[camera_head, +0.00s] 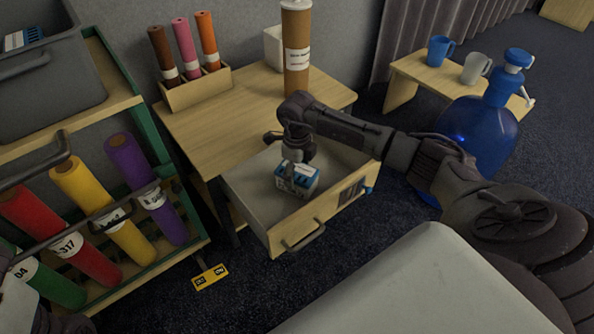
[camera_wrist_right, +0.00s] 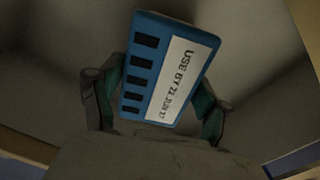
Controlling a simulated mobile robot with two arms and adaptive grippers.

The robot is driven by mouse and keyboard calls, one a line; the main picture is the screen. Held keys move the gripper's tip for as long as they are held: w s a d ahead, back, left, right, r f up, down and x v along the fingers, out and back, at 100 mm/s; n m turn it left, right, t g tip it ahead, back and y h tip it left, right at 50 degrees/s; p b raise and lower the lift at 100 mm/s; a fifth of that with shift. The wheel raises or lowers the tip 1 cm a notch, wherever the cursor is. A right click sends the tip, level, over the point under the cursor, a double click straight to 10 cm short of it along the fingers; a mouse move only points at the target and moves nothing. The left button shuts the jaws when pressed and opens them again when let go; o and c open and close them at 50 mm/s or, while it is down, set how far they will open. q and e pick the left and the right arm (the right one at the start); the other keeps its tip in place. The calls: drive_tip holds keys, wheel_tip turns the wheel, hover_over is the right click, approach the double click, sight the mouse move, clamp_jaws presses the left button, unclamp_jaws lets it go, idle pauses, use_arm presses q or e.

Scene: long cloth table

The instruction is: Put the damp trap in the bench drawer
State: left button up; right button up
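The damp trap, a small blue and white box (camera_head: 297,180), is inside the open bench drawer (camera_head: 246,195). My right gripper (camera_head: 296,160) reaches down into the drawer from above and is at the top of the box. In the right wrist view the damp trap (camera_wrist_right: 165,70) shows a blue face with dark slots and a white "USE BY" label, slightly turned. The right gripper's fingers (camera_wrist_right: 162,95) are closed in on its two sides. Whether the box rests on the drawer floor is hard to tell.
A rack of coloured tubes (camera_head: 105,215) stands left. A blue water jug (camera_head: 480,130) and a low table (camera_head: 430,70) with mugs are right.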

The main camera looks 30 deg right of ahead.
drive_tip(key=shift+o, duration=1.1)
